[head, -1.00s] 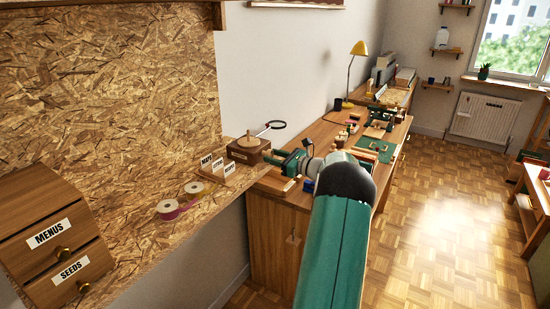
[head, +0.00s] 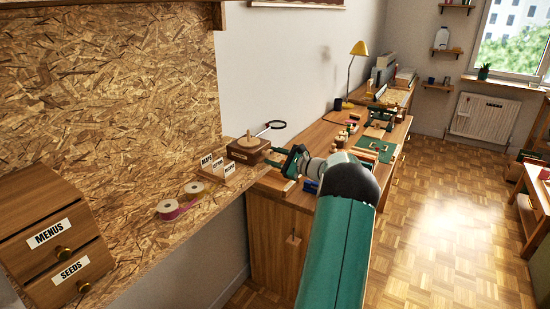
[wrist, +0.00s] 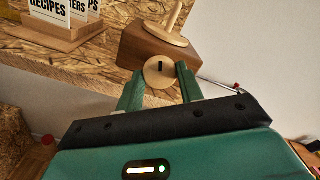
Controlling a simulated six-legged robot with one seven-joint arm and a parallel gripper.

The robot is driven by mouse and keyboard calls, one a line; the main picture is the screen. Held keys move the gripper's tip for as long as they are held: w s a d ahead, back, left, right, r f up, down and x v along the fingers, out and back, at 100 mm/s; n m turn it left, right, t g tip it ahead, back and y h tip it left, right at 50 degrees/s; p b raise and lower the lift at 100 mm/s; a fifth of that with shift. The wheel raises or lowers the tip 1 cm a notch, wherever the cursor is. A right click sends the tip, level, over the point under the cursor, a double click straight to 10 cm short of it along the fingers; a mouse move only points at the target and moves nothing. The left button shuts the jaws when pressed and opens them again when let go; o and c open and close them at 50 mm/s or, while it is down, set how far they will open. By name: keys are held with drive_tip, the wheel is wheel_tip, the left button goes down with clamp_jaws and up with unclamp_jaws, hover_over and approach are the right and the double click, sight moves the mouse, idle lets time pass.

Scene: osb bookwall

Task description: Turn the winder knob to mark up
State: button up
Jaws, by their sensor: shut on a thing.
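The winder is a dark brown wooden box (head: 247,151) at the right end of the OSB shelf, with a light wooden peg on top; the box also shows in the wrist view (wrist: 150,47). Its round pale wooden knob (wrist: 151,78) is on the face toward me. A short dark mark on the knob points roughly up in the wrist view. My green gripper (wrist: 160,76) has one finger on each side of the knob and is shut on it. In the head view my gripper (head: 272,160) is at the box's right side, and the knob is hidden.
A card holder (head: 222,175) with labelled cards stands left of the winder. Ribbon spools (head: 168,208) and a drawer unit (head: 60,250) are farther left. A cluttered workbench (head: 345,145) lies beyond my gripper.

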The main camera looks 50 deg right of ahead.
drive_tip(key=o, duration=1)
drive_tip(key=shift+f, duration=0.1)
